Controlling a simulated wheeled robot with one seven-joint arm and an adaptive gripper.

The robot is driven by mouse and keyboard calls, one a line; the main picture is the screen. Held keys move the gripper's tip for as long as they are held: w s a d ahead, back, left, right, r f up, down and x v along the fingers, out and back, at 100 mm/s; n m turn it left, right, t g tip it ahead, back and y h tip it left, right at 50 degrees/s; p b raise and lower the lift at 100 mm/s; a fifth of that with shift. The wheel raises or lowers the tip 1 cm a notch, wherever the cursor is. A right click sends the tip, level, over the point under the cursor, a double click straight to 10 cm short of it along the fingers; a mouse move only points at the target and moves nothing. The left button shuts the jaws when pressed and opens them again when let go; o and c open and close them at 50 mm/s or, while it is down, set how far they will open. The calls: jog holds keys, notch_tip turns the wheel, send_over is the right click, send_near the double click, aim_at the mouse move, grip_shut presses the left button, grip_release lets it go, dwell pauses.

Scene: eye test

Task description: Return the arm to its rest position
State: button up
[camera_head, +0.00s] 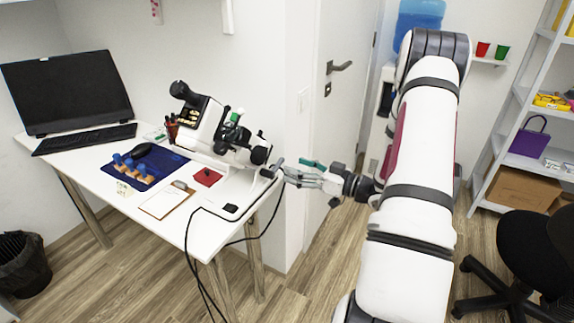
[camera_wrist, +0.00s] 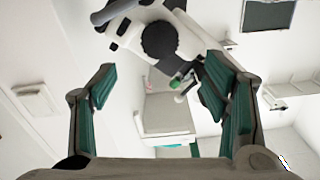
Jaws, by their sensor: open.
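My arm (camera_head: 415,165) reaches down the right middle of the head view, with its elbow high. My gripper (camera_head: 290,172) is at the right end of the white table, close to the white and black eye-test instrument (camera_head: 225,132). In the wrist view my gripper (camera_wrist: 165,98) shows two green-padded fingers spread wide, with nothing between them. The instrument (camera_wrist: 160,40) shows beyond the fingers there. Whether a finger touches the instrument or its base, I cannot tell.
The white table (camera_head: 95,170) holds a monitor (camera_head: 68,90), keyboard, blue mat (camera_head: 146,178) and clipboard (camera_head: 167,200). A black cable hangs off its front. A door (camera_head: 343,110) stands behind my gripper. A black chair (camera_head: 535,255) and shelf (camera_head: 495,150) are at right.

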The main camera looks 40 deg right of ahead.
jog(key=shift+s+d, duration=0.1)
jog(key=shift+s, duration=0.15)
dwell(0.4)
